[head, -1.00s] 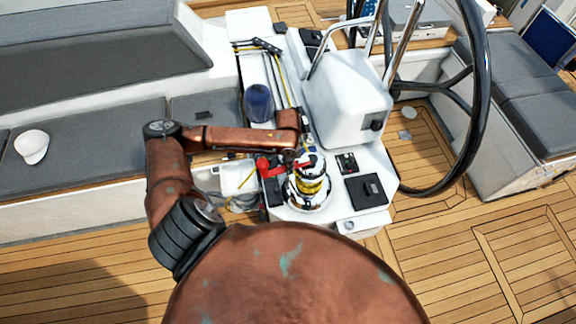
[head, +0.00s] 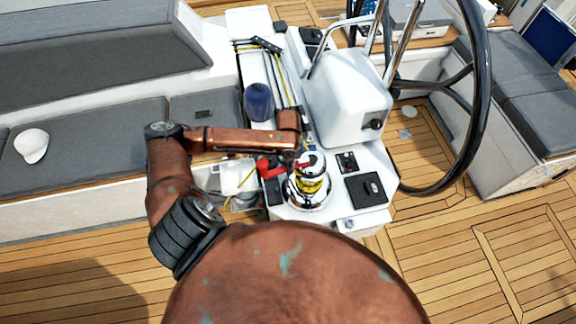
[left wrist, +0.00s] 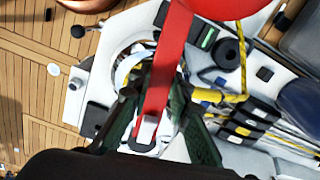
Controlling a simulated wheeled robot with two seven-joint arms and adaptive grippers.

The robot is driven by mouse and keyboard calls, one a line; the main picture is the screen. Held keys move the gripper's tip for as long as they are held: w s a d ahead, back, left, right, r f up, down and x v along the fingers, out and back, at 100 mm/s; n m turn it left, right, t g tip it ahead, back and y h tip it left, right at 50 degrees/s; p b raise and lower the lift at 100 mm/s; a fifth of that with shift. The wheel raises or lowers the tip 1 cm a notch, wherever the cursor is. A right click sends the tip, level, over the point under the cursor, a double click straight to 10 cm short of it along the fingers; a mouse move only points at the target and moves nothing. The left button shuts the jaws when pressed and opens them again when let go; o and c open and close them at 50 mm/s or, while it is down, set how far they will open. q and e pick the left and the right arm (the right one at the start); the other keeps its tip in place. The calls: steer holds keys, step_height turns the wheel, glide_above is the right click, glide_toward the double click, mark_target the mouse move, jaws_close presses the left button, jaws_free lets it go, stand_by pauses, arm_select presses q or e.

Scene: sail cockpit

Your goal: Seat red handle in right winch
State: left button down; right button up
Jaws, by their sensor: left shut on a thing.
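The red handle (head: 268,168) is at the chrome right winch (head: 308,190), which has yellow rope around its drum. My left gripper (head: 300,157) is shut on the red handle above the winch. In the left wrist view the handle's red arm (left wrist: 167,65) runs between the dark green fingers (left wrist: 163,112), with its round red grip (left wrist: 218,6) at the top edge. The winch (left wrist: 128,70) is partly hidden behind the handle and fingers there. I cannot tell whether the handle's end is inside the winch socket. My right gripper is out of view.
The white steering pedestal (head: 345,95) and black wheel (head: 478,110) stand right of the winch. A dark blue rolled item (head: 258,102) is behind. A white cap (head: 32,146) is on the left seat.

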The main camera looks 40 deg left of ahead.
arm_select(q)
steer(key=c, duration=1.7)
jaws_free()
steer(key=o, duration=0.5)
steer(key=shift+r, duration=0.1)
